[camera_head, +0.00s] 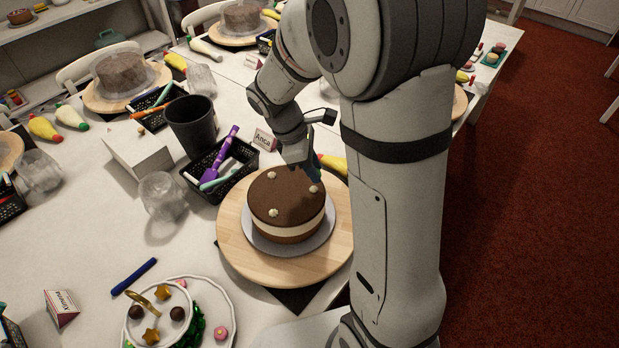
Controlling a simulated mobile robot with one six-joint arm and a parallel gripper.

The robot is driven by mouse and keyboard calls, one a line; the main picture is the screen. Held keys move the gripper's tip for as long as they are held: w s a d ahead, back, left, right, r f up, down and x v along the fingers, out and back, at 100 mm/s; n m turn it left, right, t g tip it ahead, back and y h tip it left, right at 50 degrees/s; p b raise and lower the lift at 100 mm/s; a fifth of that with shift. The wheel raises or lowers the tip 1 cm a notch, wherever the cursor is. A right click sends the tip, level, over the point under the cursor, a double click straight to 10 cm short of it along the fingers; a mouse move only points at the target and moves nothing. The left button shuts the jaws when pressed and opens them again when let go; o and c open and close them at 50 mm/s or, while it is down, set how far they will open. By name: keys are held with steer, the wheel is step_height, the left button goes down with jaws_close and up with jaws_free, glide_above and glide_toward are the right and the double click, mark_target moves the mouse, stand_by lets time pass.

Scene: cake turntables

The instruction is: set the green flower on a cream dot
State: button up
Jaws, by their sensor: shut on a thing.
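A round chocolate cake (288,224) with a cream middle band stands on a grey board on a wooden turntable (240,262). Its brown top bears small cream dots: one at the back left (272,174), one at the front left (273,212) and one at the right (314,189). My gripper (314,178) points down over the back right of the cake, close to the right dot. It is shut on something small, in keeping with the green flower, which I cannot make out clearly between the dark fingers. Whether it touches the dot cannot be told.
A plate (231,303) with stars, balls and pink flowers lies at the front left. A black basket of tools (222,168), a name card (264,140), a dark cup (192,125) and a clear glass (162,196) stand left of or behind the cake.

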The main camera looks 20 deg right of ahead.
mark_target(312, 190)
steer(key=shift+w+a+f, duration=0.1)
steer(key=shift+f, duration=0.3)
step_height(312, 190, down, 3)
steer(key=shift+r, duration=0.1)
steer(key=shift+a+f, duration=0.1)
steer(key=shift+f, duration=0.4)
steer(key=shift+f, duration=0.15)
steer(key=o, duration=0.9)
